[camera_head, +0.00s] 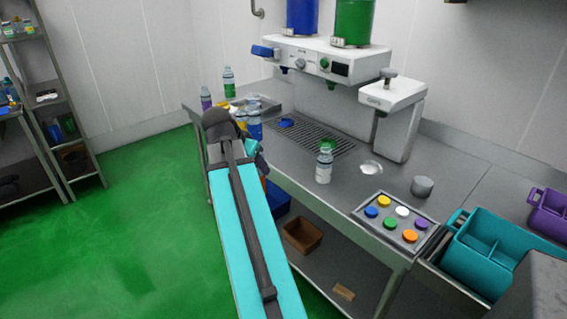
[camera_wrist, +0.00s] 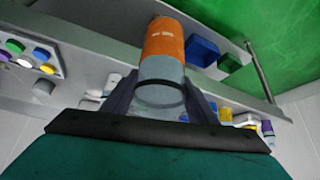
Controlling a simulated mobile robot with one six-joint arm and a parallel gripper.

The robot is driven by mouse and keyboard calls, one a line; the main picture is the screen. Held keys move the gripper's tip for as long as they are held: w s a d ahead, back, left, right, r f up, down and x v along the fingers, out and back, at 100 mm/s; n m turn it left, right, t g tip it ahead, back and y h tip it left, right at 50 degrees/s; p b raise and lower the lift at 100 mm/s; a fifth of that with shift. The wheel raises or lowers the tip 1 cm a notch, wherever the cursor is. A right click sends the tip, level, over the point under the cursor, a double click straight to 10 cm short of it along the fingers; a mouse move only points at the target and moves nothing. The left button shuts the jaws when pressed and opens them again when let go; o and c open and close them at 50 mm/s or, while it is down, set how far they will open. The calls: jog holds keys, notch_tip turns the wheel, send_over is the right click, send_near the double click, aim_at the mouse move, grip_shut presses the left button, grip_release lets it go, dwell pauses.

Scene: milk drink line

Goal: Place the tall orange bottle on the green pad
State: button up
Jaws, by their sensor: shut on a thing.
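In the wrist view my gripper (camera_wrist: 160,103) is shut on the tall orange bottle (camera_wrist: 163,42). The bottle has a broad orange band and a grey, clear-looking part between the fingers. A dark ring crosses it near the fingers. I cannot make out the green pad in either view.
A dispenser (camera_head: 318,60) stands behind.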

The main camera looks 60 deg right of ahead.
jog(key=w+a+n+t+y, duration=0.1)
jog(key=w+a+n+t, duration=0.1)
jog(key=w+a+n, duration=0.55)
jog(key=w+a+n+t+y, duration=0.1)
jog(key=w+a+n+t, duration=0.15)
jog(key=w+a, duration=0.85)
jog(key=w+a+n+t+y, duration=0.1)
jog(key=w+a+n+y, duration=0.2)
jog(key=a, duration=2.3)
jog(key=n+y, duration=0.1)
jog(key=n, duration=0.3)
jog(key=shift+a+t+y, duration=0.15)
jog(key=shift+t+y, duration=0.15)
jog(key=shift+t, duration=0.05)
jog(key=shift+s+f, duration=0.15)
jog(key=shift+s, duration=0.05)
